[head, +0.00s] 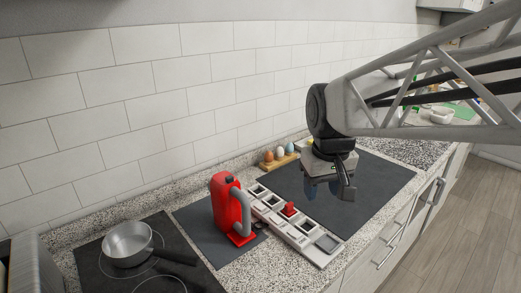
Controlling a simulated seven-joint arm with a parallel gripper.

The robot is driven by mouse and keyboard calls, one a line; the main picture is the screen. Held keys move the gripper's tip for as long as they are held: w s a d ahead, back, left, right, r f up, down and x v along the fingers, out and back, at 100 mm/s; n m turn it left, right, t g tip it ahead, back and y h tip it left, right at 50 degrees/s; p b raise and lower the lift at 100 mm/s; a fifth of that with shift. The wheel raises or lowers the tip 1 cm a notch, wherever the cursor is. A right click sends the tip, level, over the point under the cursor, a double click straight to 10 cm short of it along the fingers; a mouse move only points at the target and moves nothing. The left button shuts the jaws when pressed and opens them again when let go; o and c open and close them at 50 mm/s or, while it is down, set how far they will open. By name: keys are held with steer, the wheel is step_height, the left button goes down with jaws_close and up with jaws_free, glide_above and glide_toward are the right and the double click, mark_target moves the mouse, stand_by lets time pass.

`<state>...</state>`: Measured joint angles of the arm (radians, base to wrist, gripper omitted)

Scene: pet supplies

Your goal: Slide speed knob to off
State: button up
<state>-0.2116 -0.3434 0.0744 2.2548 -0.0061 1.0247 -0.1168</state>
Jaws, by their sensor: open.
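A red hand mixer (222,205) with a grey handle stands upright on a dark mat left of the middle. A small dark part (229,179) shows at its top; it may be the speed knob, but its setting is too small to tell. My gripper (323,189) points down over the right dark mat, to the right of the mixer and apart from it. Its blue-tipped fingers are open, with nothing seen between them.
A white compartment tray (328,258) with a small red item (289,209) lies between mixer and gripper. An egg holder (271,165) stands by the wall. A pot (127,243) sits on the cooktop at left. The right mat (385,178) is mostly clear.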

steer(key=w+a+n, duration=0.3)
steer(key=w+a, duration=0.6)
steer(key=a, duration=0.2)
steer(key=n+g, duration=0.1)
steer(key=n, duration=0.1)
glide_above(229, 177)
steer(key=shift+w+f, duration=0.1)
steer(key=shift+f, duration=0.15)
steer(key=shift+f, duration=3.9)
jaws_close()
